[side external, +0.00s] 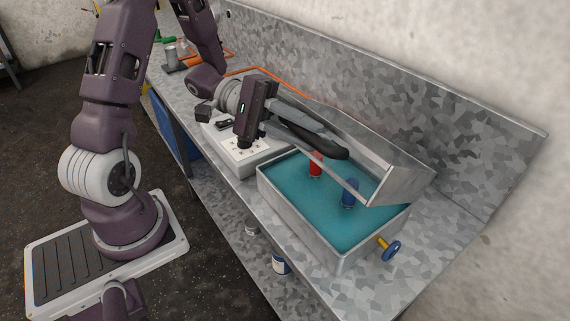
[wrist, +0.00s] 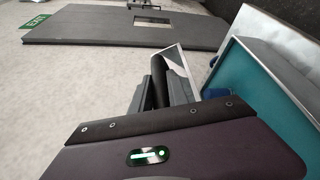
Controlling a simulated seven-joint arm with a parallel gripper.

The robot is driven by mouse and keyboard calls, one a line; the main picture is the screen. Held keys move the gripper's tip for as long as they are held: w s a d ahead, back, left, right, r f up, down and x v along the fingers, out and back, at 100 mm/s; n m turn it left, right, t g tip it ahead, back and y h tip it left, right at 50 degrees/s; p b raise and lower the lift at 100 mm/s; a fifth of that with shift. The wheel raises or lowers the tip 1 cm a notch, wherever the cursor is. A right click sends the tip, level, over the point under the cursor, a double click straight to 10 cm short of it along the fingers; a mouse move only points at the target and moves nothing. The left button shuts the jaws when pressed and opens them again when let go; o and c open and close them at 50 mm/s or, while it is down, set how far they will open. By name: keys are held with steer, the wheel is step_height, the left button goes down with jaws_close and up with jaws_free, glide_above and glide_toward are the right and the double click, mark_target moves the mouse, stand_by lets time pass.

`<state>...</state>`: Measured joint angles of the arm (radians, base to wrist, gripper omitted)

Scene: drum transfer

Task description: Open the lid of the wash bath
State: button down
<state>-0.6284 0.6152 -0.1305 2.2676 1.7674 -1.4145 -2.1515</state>
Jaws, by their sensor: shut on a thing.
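The wash bath (side external: 300,216) is a grey metal tank of teal liquid on the bench. Its metal lid (side external: 385,168) is raised at the front and tilted back over the rear of the bath, so the liquid shows from the front. My gripper (side external: 325,142) reaches in from the left and is shut on the lid's black handle (side external: 338,153). In the wrist view, the handle (wrist: 159,73) lies between the two dark fingers of my gripper (wrist: 160,90). Part of the lid (wrist: 177,60) shows beyond them. The exact finger contact is partly hidden.
A red drum (side external: 316,164) and a blue drum (side external: 349,193) stand in the liquid. A white box with controls (side external: 245,158) stands left of the bath. A blue-handled valve (side external: 391,251) sticks out at the right front. The metal back wall (side external: 440,130) rises behind the lid.

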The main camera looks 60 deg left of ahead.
mark_target(332, 122)
steer(key=w+r, duration=0.2)
steer(key=w, duration=0.1)
steer(key=w+r, duration=0.3)
steer(key=shift+w+r, duration=0.25)
steer(key=shift+w, duration=0.05)
steer(key=w+r, duration=0.3)
steer(key=w, duration=0.5)
steer(key=c, duration=1.3)
jaws_free()
steer(key=shift+a, duration=0.1)
steer(key=f+v, duration=0.1)
steer(key=v, duration=0.6)
steer(key=shift+r, duration=0.45)
